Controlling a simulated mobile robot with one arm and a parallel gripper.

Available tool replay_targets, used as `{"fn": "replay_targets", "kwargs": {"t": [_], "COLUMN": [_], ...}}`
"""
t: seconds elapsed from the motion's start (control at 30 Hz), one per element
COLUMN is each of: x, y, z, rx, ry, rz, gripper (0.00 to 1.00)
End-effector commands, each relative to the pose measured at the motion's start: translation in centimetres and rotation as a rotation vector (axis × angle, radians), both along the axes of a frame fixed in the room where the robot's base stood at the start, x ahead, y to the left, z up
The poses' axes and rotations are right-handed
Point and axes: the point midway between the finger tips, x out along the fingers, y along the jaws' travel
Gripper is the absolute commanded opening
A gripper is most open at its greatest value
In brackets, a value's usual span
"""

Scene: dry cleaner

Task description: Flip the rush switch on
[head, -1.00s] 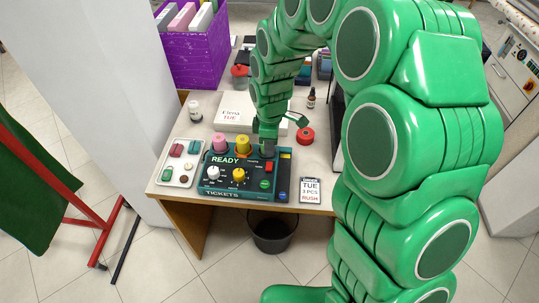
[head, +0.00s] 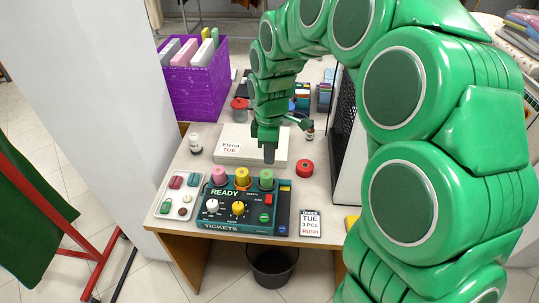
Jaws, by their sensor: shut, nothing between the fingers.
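The dark teal ticket panel (head: 223,222) sits near the front edge of the table, with a small screen reading READY. It carries pink (head: 219,176), yellow (head: 242,177) and green (head: 266,179) knobs along the back, and white and yellow dials in front. A small red switch (head: 268,199) is on its right side; its position is too small to tell. A ticket card (head: 310,224) reading TUE, 3 PCS, RUSH lies to the right. My gripper (head: 269,158) points down, shut and empty, above and behind the green knob, apart from the switch.
A tray (head: 164,211) of small coloured pieces lies left of the panel. A white box labelled Elena TUE (head: 226,160) lies behind it. A red round tape-like item (head: 306,167) is behind the card. A purple crate (head: 202,88) stands back left; a black bin (head: 272,268) is below.

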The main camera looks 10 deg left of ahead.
Motion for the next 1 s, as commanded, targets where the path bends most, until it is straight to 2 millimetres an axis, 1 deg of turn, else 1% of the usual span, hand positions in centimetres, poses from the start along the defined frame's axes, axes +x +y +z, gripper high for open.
{"fn": "replay_targets", "kwargs": {"t": [0.17, 0.4, 0.77, 0.87, 1.0], "x": [-0.2, -1.4, -1.5, -1.5, -1.7], "y": [0.0, 0.2, 0.1, 0.1, 0.1], "z": [0.0, 0.1, -0.1, -0.6, -2.3], "rx": [0.001, 0.001, 0.000, 0.000, 0.000], "ry": [0.005, 0.029, 0.032, 0.032, 0.033], "rz": [0.001, 0.002, 0.001, 0.000, 0.000], "gripper": [0.00, 0.00, 0.00, 0.00, 0.00]}}
